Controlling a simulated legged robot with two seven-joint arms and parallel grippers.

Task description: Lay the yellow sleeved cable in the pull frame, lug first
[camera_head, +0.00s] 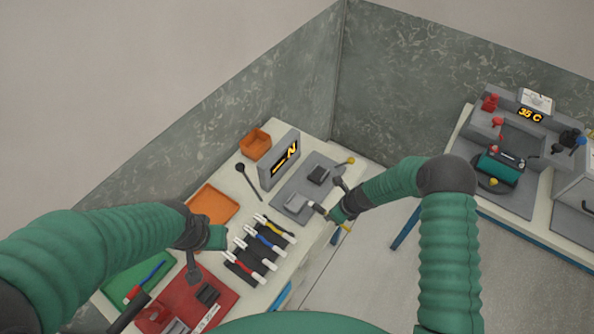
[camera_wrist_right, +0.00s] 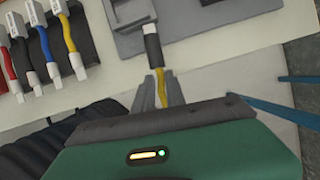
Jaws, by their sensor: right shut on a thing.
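My right gripper (camera_head: 333,212) is shut on a yellow cable. In the right wrist view, the yellow cable (camera_wrist_right: 160,84) runs up between the fingertips (camera_wrist_right: 160,94) to a white and dark sleeve (camera_wrist_right: 152,47). The sleeve's far end is at the edge of a grey block (camera_wrist_right: 131,12) of the pull frame; I cannot tell whether it is seated there. In the head view, the pull frame (camera_head: 279,207) is a grey plate with grey blocks and a lit display (camera_head: 285,157). My left gripper (camera_head: 193,268) hangs over the red mat; its jaws are unclear.
Black rests hold a yellow cable (camera_head: 275,228), a blue cable (camera_head: 265,244) and a red cable (camera_head: 242,267). A red mat (camera_head: 222,291), green mat (camera_head: 118,283), orange tray (camera_head: 214,190) and orange bin (camera_head: 255,138) share the bench. Another workbench (camera_head: 455,150) stands at right.

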